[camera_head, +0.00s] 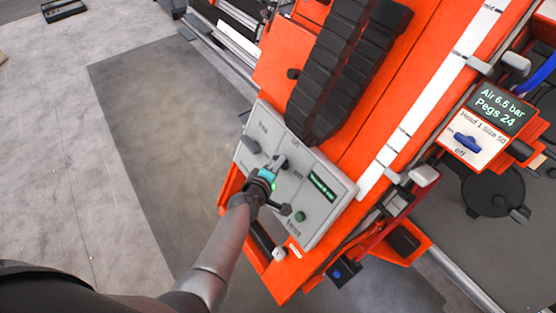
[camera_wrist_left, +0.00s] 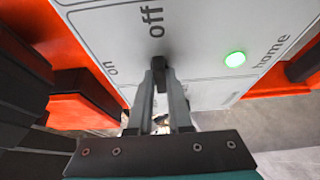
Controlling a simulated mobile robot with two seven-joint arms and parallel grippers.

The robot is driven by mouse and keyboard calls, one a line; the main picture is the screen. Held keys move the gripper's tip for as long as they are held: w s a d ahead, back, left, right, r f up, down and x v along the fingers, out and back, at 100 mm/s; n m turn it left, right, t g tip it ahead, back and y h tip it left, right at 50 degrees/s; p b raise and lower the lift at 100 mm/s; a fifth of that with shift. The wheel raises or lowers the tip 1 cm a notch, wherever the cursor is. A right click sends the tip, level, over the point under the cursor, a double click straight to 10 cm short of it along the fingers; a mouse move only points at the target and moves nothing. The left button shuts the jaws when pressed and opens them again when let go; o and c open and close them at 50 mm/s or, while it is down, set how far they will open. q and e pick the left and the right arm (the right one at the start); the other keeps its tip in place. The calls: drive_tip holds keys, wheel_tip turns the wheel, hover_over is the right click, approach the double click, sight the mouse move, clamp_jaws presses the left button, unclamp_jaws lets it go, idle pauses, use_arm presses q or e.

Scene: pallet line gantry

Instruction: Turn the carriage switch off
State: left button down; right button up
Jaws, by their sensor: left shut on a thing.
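The grey control panel (camera_head: 325,215) sits on the orange carriage. It bears a dark switch lever (camera_head: 283,160), with "off" printed beside it. My left gripper (camera_head: 275,168) reaches the panel from below. In the left wrist view, the two fingers of my left gripper (camera_wrist_left: 159,88) are shut on the dark lever (camera_wrist_left: 160,72). The word "off" stands above the lever there and "on" is to its left. The fingers hide part of the lever, so I cannot tell which label it points to. My right gripper is not in view.
Another dark knob (camera_head: 250,145) and a small green display (camera_head: 321,188) are on the panel. A green button (camera_wrist_left: 235,59) is near "home". A black cable chain (camera_head: 345,60) lies above. A second panel with a blue switch (camera_head: 467,142) is at the right. The left floor is open.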

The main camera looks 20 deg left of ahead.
use_arm(q)
drive_tip(key=shift+a, duration=0.1)
idle(0.4)
drive_tip(key=c, duration=0.8)
unclamp_jaws()
drive_tip(key=shift+c, duration=0.2)
drive_tip(key=shift+s, duration=0.15)
drive_tip(key=shift+s+r+p, duration=0.2)
drive_tip(key=shift+s+p, duration=0.05)
drive_tip(key=shift+p, duration=0.05)
drive_tip(key=p+v, duration=0.4)
drive_tip(key=v, duration=1)
drive_tip(key=shift+r, duration=0.25)
drive_tip(key=shift+s, duration=0.15)
